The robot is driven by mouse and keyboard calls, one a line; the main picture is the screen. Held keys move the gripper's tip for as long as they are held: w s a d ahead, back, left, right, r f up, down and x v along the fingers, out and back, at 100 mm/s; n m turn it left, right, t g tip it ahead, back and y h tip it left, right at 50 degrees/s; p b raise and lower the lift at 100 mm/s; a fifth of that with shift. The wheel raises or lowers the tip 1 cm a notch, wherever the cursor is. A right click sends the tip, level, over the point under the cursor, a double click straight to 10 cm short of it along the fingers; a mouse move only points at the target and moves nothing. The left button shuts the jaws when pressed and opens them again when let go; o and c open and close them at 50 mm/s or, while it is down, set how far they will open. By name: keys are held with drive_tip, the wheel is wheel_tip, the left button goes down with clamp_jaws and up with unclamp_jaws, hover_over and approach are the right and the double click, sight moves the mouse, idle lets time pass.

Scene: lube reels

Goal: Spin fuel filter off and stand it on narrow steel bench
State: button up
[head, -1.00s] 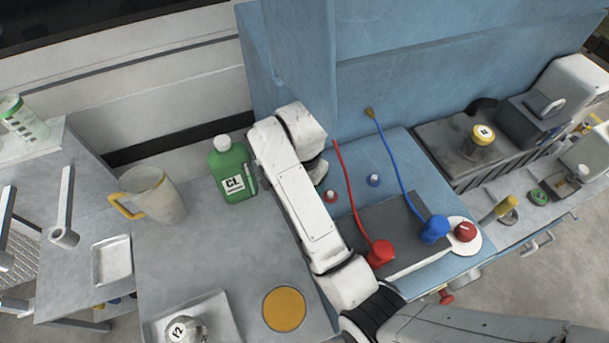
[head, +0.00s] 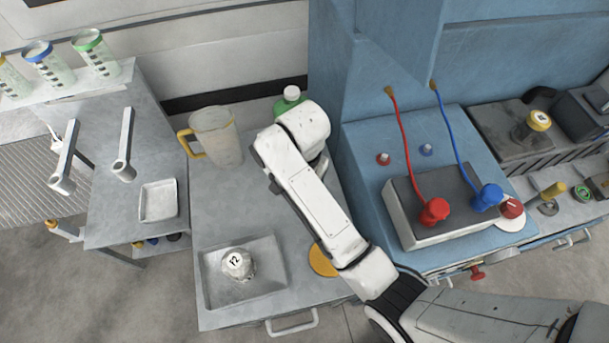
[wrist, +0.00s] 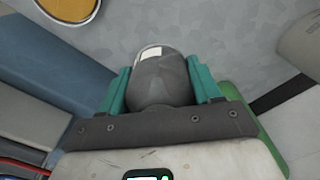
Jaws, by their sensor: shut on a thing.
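My gripper (wrist: 160,78) has teal fingers closed on the sides of a dark grey rounded canister (wrist: 162,88) with a pale label patch, which looks like the fuel filter. The steel bench top (wrist: 215,35) shows beyond it; I cannot tell whether the canister touches it. In the head view my arm hides the gripper and canister. The middle steel bench (head: 222,190) carries a shallow tray (head: 272,285) with a silver labelled canister (head: 238,263). I cannot tell whether this or the left steel bench (head: 103,215) is the narrow one.
A jug (head: 217,135) and a mostly hidden green bottle (head: 288,100) stand at the back of the middle bench. An amber disc (head: 322,262) lies near its front. At right is a blue unit with a battery-like box (head: 408,222) and red and blue leads.

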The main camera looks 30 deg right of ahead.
drive_tip(key=shift+f, duration=1.6)
drive_tip(key=shift+f+b, duration=1.2)
drive_tip(key=shift+f, duration=1.35)
drive_tip(key=shift+f, duration=0.5)
drive_tip(key=o, duration=1.3)
drive_tip(key=shift+c, duration=0.2)
wheel_tip(320, 180, up, 11)
drive_tip(key=shift+f+p, duration=0.1)
drive_tip(key=shift+p, duration=0.25)
